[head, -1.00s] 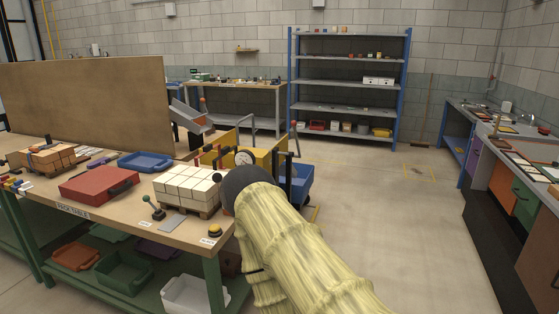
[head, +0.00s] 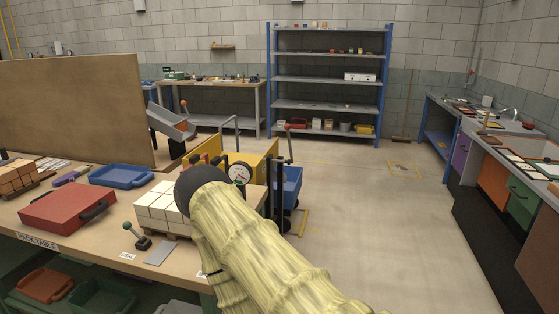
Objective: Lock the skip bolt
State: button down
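A blue skip (head: 288,187) on small wheels stands on the floor just past the right end of the pack table. Dark upright posts stand in front of it and hide part of it. A lever with a red knob (head: 289,141) rises beside the yellow machine. I cannot make out the bolt itself at this size. My arm in its pale yellow sleeve (head: 265,250) reaches up from the lower right to a dark rounded part, in front of the table's right end. My gripper is not visible, so what it holds cannot be seen.
The pack table (head: 85,223) carries a red case (head: 68,204), a blue tray (head: 121,175), white bricks on a pallet (head: 157,205) and a green-knobbed lever (head: 137,236). A yellow machine with a dial (head: 257,168) stands behind my arm. The floor (head: 380,220) to the right is open.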

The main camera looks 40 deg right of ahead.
aim_at(288, 162)
jog(key=z, duration=0.35)
jog(key=i, duration=1.15)
jog(key=z, duration=0.65)
jog(key=i, duration=0.3)
jog(key=z, duration=0.25)
